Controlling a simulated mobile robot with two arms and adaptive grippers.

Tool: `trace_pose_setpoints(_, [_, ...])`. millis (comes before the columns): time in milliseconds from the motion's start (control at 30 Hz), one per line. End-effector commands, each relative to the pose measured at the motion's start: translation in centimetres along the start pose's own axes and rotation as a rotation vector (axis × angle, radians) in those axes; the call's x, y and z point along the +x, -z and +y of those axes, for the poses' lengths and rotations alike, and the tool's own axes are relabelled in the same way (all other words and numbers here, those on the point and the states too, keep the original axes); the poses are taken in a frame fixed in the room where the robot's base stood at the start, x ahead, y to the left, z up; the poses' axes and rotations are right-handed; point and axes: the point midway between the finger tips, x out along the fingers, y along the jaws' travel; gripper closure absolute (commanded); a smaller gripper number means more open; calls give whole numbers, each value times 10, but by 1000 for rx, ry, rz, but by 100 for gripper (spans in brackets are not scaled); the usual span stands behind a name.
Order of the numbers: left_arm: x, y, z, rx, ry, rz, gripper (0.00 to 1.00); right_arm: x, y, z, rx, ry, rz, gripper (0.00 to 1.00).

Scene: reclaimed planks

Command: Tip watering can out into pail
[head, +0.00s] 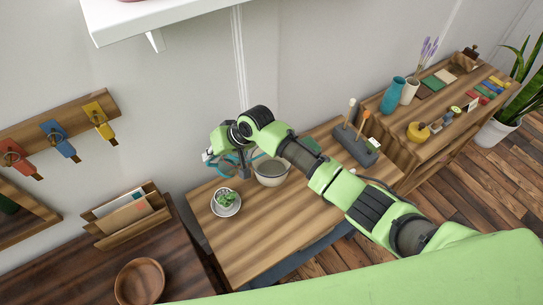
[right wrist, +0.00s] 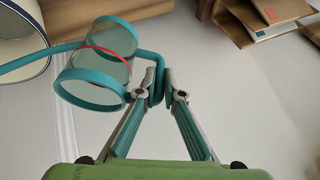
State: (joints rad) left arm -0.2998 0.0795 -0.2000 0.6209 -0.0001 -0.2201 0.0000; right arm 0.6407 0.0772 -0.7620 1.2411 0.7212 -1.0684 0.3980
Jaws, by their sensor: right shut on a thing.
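The watering can (right wrist: 100,62) is clear-walled with teal rims, a red line around its body, and a thin teal spout. My right gripper (right wrist: 165,90) is shut on its teal handle. In the head view my right gripper (head: 242,168) is above the table, just left of the pail; only teal bits of the can show around it. The pail (head: 271,172) is pale with a dark rim and stands on the table. It also shows in the right wrist view (right wrist: 20,60), cut off, near the spout side. The can's exact tilt and contents are unclear. My left gripper is out of view.
A small plant on a white saucer (head: 226,203) stands on the table left of the pail. A grey tool block (head: 362,148) is at the table's right. A letter rack (head: 125,215) and wooden bowl (head: 139,281) are on the dark surface at left. A white shelf (head: 160,15) hangs above.

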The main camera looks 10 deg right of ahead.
Motion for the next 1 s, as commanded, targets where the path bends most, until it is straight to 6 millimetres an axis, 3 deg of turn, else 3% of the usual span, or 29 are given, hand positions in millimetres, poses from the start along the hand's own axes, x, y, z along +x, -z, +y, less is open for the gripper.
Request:
trace_pose_setpoints(200, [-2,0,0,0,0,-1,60,29,-9,-9,-54,-120,-24,100])
trace_pose_setpoints(600, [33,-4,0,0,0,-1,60,82,-31,-9,-153,-354,-73,100])
trace_pose_setpoints(1000, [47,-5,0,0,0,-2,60,93,-36,-9,-183,-433,-91,100])
